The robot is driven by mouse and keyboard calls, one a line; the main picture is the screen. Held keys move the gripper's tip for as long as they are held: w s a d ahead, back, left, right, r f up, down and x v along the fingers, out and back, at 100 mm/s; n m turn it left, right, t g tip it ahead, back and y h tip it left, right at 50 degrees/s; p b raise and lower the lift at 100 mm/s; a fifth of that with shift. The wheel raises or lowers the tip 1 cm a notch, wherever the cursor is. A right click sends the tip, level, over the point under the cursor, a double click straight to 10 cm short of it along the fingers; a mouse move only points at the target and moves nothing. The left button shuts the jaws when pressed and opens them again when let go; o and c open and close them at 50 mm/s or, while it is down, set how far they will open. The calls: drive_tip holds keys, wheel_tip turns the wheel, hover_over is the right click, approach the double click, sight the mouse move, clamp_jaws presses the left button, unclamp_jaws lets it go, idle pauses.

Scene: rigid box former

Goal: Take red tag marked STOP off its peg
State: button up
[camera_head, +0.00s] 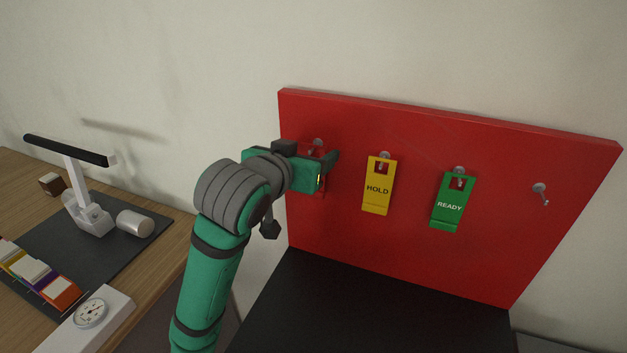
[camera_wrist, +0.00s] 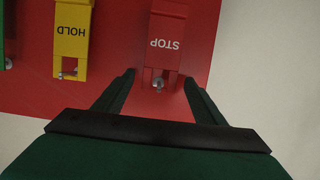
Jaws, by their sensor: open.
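The red STOP tag (camera_wrist: 168,38) hangs on its peg (camera_wrist: 158,83) on the red board, upside down in the wrist view. In the head view only slivers of the tag show, behind my gripper. My gripper (camera_wrist: 158,84) is open, with one finger on each side of the tag's peg end in the wrist view. I cannot tell whether the fingers touch the tag. In the head view my gripper (camera_head: 318,163) is at the left part of the board, mostly hiding the tag.
On the red board (camera_head: 420,245), a yellow HOLD tag (camera_head: 377,189) and a green READY tag (camera_head: 448,206) hang to the right of my gripper. An empty peg (camera_head: 541,192) is at the far right. A wooden table with a lamp-like stand (camera_head: 88,212) is at the left.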

drive_tip(key=shift+c, duration=0.3)
drive_tip(key=shift+d, duration=0.1)
drive_tip(key=c, duration=1)
drive_tip(key=shift+s, duration=0.1)
drive_tip(key=c, duration=0.3)
drive_tip(key=shift+c, duration=0.2)
